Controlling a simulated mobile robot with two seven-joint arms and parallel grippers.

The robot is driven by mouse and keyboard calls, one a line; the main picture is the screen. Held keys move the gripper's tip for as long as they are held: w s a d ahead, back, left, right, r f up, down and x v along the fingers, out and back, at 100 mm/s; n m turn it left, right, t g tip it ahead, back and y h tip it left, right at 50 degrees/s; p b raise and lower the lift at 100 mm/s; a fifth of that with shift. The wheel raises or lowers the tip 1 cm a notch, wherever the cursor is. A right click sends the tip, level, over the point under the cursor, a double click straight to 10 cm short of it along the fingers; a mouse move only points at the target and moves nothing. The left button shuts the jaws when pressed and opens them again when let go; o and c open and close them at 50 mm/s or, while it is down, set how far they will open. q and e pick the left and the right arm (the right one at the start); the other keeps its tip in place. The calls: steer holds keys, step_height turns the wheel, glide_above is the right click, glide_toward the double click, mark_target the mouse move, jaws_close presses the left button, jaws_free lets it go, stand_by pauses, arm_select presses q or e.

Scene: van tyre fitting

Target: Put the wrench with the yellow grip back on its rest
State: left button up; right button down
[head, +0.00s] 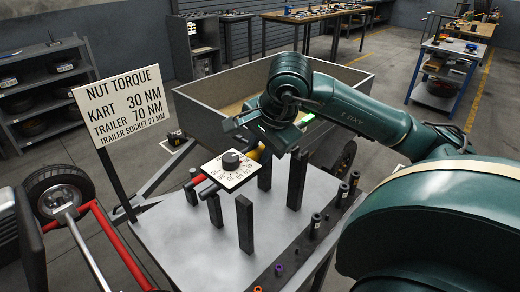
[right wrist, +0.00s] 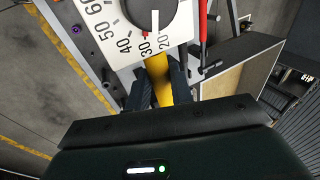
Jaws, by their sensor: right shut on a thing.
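The wrench with the yellow grip (head: 258,153) carries a white square dial plate with a black knob (head: 230,162). My right gripper (head: 262,143) is shut on the yellow grip, which also shows between the fingers (right wrist: 159,90) in the right wrist view, with the dial (right wrist: 150,25) beyond. Several dark upright posts, such as a front one (head: 244,224), stand on the grey table (head: 185,250). The wrench is over these posts; I cannot tell whether it touches any. A red-handled tool (head: 199,179) lies left of the dial, partly hidden. My left gripper is not in view.
A sign on a post (head: 118,100) stands at the table's left rear. Sockets (head: 316,222) line the table's right edge. A grey trailer box (head: 340,82) is behind, and a red-framed kart with a wheel (head: 60,192) is at left.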

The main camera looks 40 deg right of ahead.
arm_select(q)
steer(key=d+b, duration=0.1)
steer(key=b, duration=0.1)
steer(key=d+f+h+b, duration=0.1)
steer(key=b, duration=0.2)
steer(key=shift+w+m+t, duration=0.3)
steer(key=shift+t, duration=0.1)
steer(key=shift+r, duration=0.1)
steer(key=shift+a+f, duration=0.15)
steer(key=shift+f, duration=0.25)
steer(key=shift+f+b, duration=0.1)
steer(key=shift+b, duration=0.35)
stand_by(0.8)
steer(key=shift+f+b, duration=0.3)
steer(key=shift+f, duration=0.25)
stand_by(0.4)
